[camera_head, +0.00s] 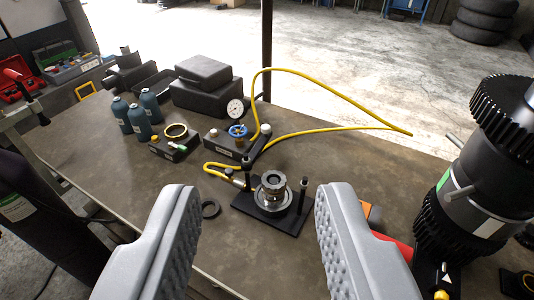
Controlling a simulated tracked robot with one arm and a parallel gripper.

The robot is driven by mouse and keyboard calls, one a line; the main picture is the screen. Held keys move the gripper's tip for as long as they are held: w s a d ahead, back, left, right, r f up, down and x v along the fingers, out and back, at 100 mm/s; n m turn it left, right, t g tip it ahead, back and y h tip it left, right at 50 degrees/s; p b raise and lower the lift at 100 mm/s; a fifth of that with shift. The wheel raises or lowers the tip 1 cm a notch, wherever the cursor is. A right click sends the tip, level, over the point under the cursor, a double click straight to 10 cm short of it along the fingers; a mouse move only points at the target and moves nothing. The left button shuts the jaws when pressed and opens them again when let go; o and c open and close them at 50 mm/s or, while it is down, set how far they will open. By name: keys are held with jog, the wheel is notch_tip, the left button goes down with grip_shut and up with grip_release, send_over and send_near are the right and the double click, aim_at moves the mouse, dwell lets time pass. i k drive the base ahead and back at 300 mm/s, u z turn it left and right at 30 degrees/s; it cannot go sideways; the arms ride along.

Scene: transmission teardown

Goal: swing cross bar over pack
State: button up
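The pack (273,192), a round metal stack, sits upright on a black base plate (291,222). A dark post (247,174) stands at its left and another post (302,193) at its right. A dark bar (262,142) slants away to the back from the left post's top; it looks like the cross bar, but I cannot tell for sure where it joins. The pack's top looks uncovered. My gripper (258,190) is open, its two grey fingers wide apart in the foreground. The pack shows in the gap between them, farther off, with nothing held.
A gauge (236,108) and a blue-knobbed valve block (237,134) with a yellow hose (330,88) stand behind the pack. A large geared drum (485,170) stands at right. Bottles (137,122) and black cases (205,92) stand back left.

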aim_at(259, 146)
jog(key=u, duration=0.05)
jog(key=k, duration=0.3)
jog(key=u, duration=2)
jog(key=i, duration=1.5)
jog(key=z, duration=2.25)
jog(key=i, duration=0.95)
